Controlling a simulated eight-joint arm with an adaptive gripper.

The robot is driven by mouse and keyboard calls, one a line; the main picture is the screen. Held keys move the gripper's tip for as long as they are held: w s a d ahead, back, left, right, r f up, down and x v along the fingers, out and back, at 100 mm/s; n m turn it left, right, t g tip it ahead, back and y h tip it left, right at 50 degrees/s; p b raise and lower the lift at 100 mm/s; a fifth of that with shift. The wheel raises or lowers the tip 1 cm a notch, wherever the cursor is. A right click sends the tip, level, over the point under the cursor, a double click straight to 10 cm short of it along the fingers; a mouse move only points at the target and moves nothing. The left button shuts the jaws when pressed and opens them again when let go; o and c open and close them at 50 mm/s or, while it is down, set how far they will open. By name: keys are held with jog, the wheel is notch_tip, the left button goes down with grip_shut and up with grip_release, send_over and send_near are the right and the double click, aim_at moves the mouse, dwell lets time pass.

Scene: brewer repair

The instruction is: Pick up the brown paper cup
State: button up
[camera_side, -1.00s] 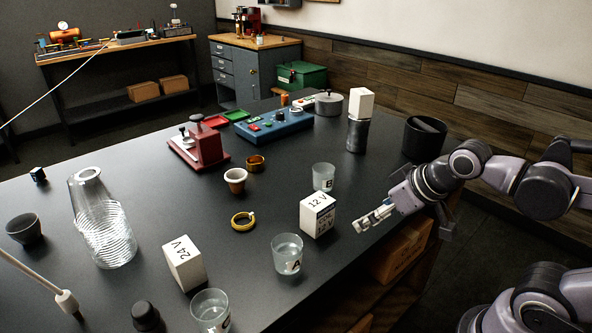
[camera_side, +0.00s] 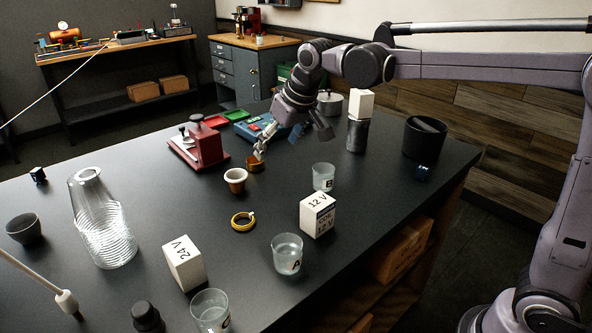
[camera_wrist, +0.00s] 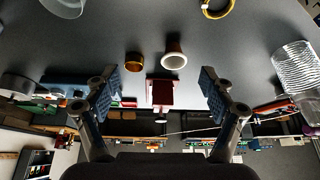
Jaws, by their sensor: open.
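The brown paper cup (camera_side: 235,181) stands upright on the dark table, its pale inside showing, just in front of the brass ring-like cup (camera_side: 255,164). In the wrist view the brown paper cup (camera_wrist: 174,50) lies beyond the fingertips, roughly between the two fingers and a little right of centre. My gripper (camera_side: 263,142) is open and empty, above and behind the brown paper cup, close over the brass cup in the side view. In the wrist view my gripper (camera_wrist: 160,90) has its fingers wide apart, and the brass cup (camera_wrist: 134,62) shows left of the paper cup.
A red press (camera_side: 205,147) stands left of my gripper and a blue control panel (camera_side: 238,130) behind it. Beaker B (camera_side: 323,177), the 12 V box (camera_side: 317,215) and a yellow ring (camera_side: 243,221) are nearby. A grey canister with a white block (camera_side: 358,134) stands right.

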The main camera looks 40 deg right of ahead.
send_near(236, 175)
notch_tip(236, 175, up, 2)
jog(key=s+a, duration=0.1)
jog(key=s, duration=0.1)
jog(key=shift+g, duration=0.3)
jog(key=x, duration=0.5)
jog(key=shift+w+a+f, duration=0.15)
jog(key=shift+w+f, duration=0.1)
jog(key=shift+w, duration=0.05)
jog(key=shift+x, duration=2.6)
jog(key=shift+w+d+r, duration=0.1)
jog(key=shift+d, duration=0.1)
jog(key=c, duration=0.8)
